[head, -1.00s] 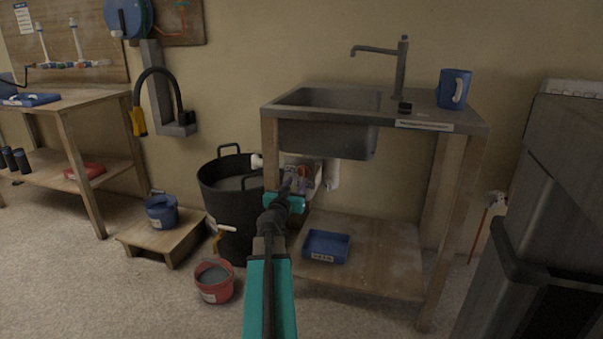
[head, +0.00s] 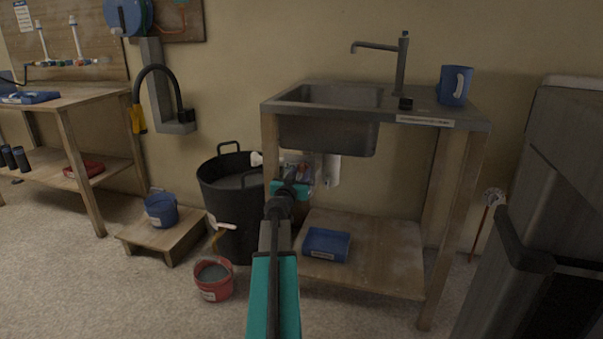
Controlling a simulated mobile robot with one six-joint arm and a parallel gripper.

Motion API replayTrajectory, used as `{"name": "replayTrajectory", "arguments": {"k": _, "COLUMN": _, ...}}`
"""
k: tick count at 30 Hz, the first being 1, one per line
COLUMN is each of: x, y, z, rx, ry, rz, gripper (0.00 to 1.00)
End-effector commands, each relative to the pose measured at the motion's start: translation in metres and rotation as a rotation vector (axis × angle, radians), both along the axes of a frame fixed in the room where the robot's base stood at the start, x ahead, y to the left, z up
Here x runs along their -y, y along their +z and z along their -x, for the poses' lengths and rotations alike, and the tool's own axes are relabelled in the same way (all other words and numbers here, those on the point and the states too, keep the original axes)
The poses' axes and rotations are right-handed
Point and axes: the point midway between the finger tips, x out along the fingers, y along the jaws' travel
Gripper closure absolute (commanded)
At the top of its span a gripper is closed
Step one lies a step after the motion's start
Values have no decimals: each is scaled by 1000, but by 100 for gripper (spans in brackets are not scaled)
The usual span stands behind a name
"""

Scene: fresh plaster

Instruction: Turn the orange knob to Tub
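My arm reaches forward under the sink bench, and my gripper (head: 293,174) is at the pipework below the sink (head: 328,135). The orange knob is mostly hidden behind my gripper; only small reddish-orange bits show there, too small to read a setting. I cannot tell whether the fingers touch the knob or whether they are open or shut. A white outlet (head: 257,159) sticks out left of the pipework, over the edge of the big black tub (head: 231,205). The tub holds grey liquid or plaster.
A blue tray (head: 327,245) lies on the lower shelf (head: 385,260). A red bucket (head: 213,280) stands on the floor and a blue bucket (head: 161,210) on a low wooden step (head: 165,240). A dark grey bin-like unit (head: 535,210) stands at right.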

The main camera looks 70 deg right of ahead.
Motion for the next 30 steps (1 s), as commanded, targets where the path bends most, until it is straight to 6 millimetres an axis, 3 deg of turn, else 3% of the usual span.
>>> {"name": "replayTrajectory", "arguments": {"k": 4, "x": 0, "y": 0, "z": 0, "rx": 0, "ry": 0, "rz": 0, "gripper": 70}}
{"name": "replayTrajectory", "arguments": {"k": 9, "x": 0, "y": 0, "z": 0, "rx": 0, "ry": 0, "rz": 0, "gripper": 99}}
{"name": "replayTrajectory", "arguments": {"k": 18, "x": 0, "y": -2, "z": 0, "rx": 19, "ry": -1, "rz": 0, "gripper": 100}}
{"name": "replayTrajectory", "arguments": {"k": 30, "x": 0, "y": -4, "z": 0, "rx": 186, "ry": -1, "rz": -8, "gripper": 100}}
